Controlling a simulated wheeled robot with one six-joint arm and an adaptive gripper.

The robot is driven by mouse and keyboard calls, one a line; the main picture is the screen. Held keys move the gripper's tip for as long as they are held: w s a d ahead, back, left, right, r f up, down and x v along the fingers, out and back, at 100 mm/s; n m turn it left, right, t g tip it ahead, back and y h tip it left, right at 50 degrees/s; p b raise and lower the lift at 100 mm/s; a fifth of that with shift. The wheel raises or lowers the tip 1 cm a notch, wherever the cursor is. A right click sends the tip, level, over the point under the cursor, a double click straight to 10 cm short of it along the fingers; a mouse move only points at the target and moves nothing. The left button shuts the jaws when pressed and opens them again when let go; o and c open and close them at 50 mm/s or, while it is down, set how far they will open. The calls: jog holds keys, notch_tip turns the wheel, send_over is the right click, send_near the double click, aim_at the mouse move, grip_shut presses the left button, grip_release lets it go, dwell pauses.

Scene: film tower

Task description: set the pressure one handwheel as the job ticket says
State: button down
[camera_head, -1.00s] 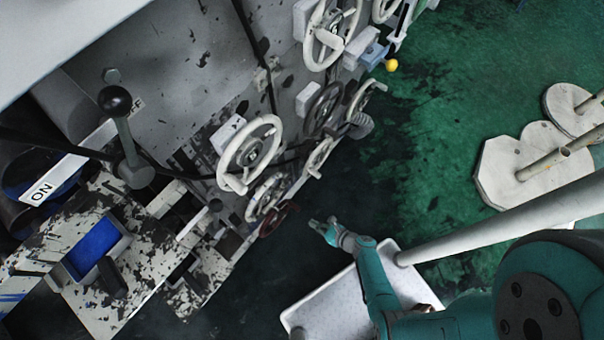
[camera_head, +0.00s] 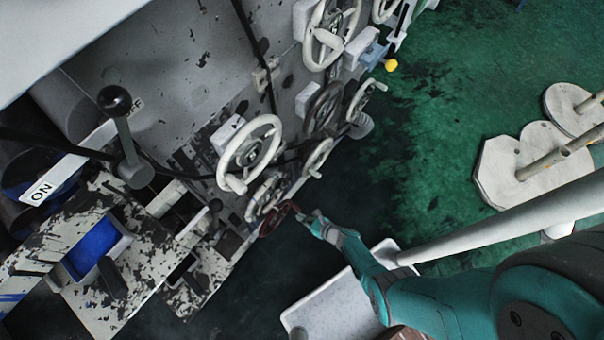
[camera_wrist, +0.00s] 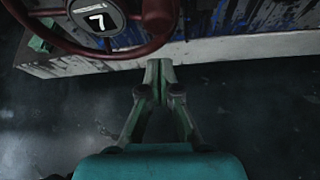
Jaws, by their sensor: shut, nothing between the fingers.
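A dark red handwheel (camera_head: 272,221) sits low on the machine's side in the head view. In the wrist view its rim (camera_wrist: 120,52) curves across the upper left, around a round plate marked 7 (camera_wrist: 97,18). My gripper (camera_head: 304,217) is just right of this red wheel. In the wrist view my gripper (camera_wrist: 159,66) is shut and empty, its fingertips close to the rim's lower right; whether they touch it I cannot tell. No pressure one label or job ticket is readable in either view.
Pale handwheels (camera_head: 250,153) line the machine above the red one. A black-knobbed lever (camera_head: 115,101) stands at left by an ON plate (camera_head: 41,191). A white platform (camera_head: 335,309) lies under my arm. White-based posts (camera_head: 500,170) stand right. Green floor between is clear.

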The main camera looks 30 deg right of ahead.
jog(key=shift+w+d+r, duration=0.1)
jog(key=shift+w+r, duration=0.1)
jog(key=shift+r, duration=0.7)
jog(key=shift+w+d+r, duration=0.1)
jog(key=shift+w+r, duration=0.1)
jog(key=shift+r, duration=0.65)
